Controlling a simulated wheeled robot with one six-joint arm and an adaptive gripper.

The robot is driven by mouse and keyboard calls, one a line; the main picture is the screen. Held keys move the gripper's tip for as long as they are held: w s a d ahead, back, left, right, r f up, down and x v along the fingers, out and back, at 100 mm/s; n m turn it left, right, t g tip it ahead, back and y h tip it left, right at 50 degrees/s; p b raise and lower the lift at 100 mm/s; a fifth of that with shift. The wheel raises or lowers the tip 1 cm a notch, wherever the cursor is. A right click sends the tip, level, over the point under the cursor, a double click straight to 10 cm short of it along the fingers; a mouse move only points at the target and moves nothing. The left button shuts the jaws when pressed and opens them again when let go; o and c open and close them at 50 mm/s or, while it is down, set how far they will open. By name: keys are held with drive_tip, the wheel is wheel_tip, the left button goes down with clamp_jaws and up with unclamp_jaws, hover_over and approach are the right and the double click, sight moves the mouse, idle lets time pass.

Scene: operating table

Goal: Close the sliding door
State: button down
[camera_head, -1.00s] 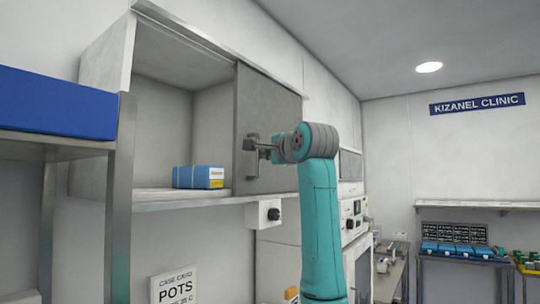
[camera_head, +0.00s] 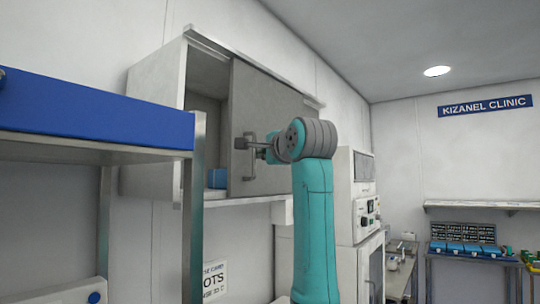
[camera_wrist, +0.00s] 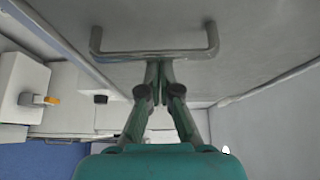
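The grey sliding door (camera_head: 272,125) covers the right part of a wall cabinet (camera_head: 155,100). A narrower opening stays uncovered at its left. A metal bar handle (camera_head: 250,157) stands near the door's left edge. My gripper (camera_head: 262,146) is at the handle, to its right in the head view. In the wrist view the handle (camera_wrist: 110,54) lies across the top, and my gripper (camera_wrist: 160,66) has its fingertips together at the middle of the bar. The fingers look shut, without the bar between them. Exact contact is hard to tell.
A blue box (camera_head: 217,178) sits inside the cabinet, mostly hidden. A metal rack with a blue top (camera_head: 90,110) stands close at the left, its post (camera_head: 193,230) in front of the cabinet. A white machine (camera_head: 355,200) stands at right behind my arm.

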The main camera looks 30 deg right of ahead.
drive_tip(key=s+a, duration=0.2)
drive_tip(key=a, duration=0.4)
idle(0.3)
